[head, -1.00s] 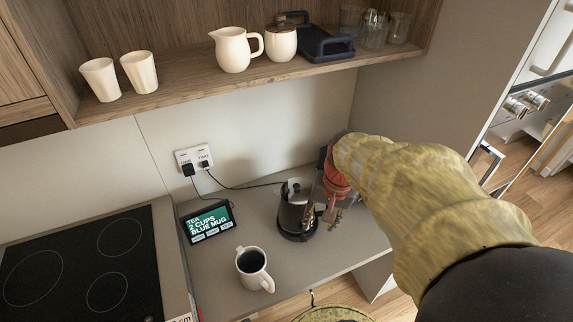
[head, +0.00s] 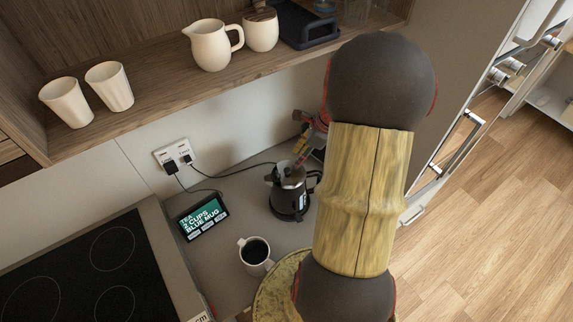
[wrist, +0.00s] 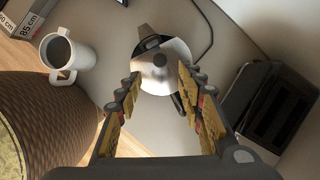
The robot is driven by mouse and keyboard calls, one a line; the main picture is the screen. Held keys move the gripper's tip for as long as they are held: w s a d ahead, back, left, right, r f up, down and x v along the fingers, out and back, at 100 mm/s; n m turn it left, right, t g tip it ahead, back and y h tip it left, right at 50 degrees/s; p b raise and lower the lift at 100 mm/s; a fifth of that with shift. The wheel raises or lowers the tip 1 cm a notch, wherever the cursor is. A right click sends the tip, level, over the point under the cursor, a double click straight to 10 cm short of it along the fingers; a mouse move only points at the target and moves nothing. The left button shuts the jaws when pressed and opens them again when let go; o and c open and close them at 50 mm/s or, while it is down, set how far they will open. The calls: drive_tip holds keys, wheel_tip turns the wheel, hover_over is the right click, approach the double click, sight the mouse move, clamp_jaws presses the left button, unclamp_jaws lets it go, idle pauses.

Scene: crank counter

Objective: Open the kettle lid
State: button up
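The kettle (head: 289,198) stands upright on the counter, dark-bodied with a silver top. In the wrist view its round silver lid (wrist: 172,72) appears from above, with a small dark knob, and looks closed. The kettle's dark handle points toward the bottom of that view, between my fingers. My gripper (wrist: 160,78) is open, its fingers spread to either side of the kettle in the picture, with nothing held. In the head view my gripper (head: 304,148) is above and beside the kettle top, partly hidden by my arm. I cannot tell whether it touches the kettle.
A white mug (head: 255,254) with dark contents stands in front of the kettle. A small display (head: 203,217) and a cooktop (head: 90,268) lie left. A dark box-like appliance (wrist: 270,108) is right in the wrist view. A wooden shelf (head: 160,103) with crockery hangs above.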

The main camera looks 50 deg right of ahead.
sight(288, 170)
drive_tip(key=x, duration=0.7)
drive_tip(key=shift+w+f, duration=0.1)
drive_tip(key=shift+f, duration=0.3)
drive_tip(key=shift+c, duration=1.3)
clamp_jaws()
